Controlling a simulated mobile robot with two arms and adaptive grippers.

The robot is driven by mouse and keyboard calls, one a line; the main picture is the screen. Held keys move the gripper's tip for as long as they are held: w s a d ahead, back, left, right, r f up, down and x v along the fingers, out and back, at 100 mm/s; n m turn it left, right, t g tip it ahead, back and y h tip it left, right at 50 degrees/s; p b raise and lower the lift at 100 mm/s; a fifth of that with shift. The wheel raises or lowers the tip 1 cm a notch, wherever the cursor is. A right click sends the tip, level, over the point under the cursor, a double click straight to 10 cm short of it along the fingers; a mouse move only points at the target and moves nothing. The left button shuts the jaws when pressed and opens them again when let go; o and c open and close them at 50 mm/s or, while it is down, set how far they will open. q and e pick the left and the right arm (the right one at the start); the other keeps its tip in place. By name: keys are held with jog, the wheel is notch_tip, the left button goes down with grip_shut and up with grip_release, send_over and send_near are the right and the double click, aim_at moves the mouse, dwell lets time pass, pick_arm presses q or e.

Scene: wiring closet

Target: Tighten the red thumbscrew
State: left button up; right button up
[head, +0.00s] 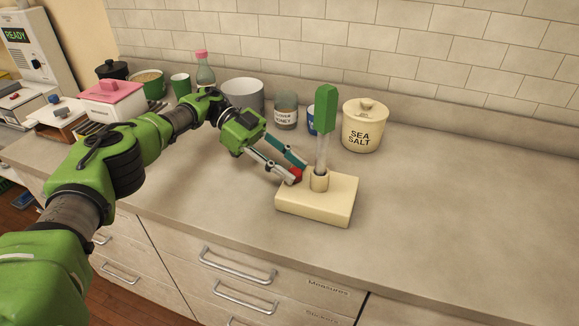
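The red thumbscrew (297,174) sits on the left side of a cream collar (319,181) that rises from a cream block (315,203) on the counter. A clear rod with a green top (326,109) stands upright in the collar. My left gripper (296,172) reaches in from the left, with one grey and one teal finger. Its fingertips lie on either side of the thumbscrew and appear closed on it, partly hiding it. My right gripper is not in view.
Behind the block stand a sea salt jar (364,128), a blue cup (312,121), a honey jar (286,111) and a grey bowl (243,94). The counter (460,210) is clear on the right.

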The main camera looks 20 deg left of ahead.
aim_at(290, 169)
pick_arm(q)
notch_tip(290, 169, up, 10)
dwell(0.4)
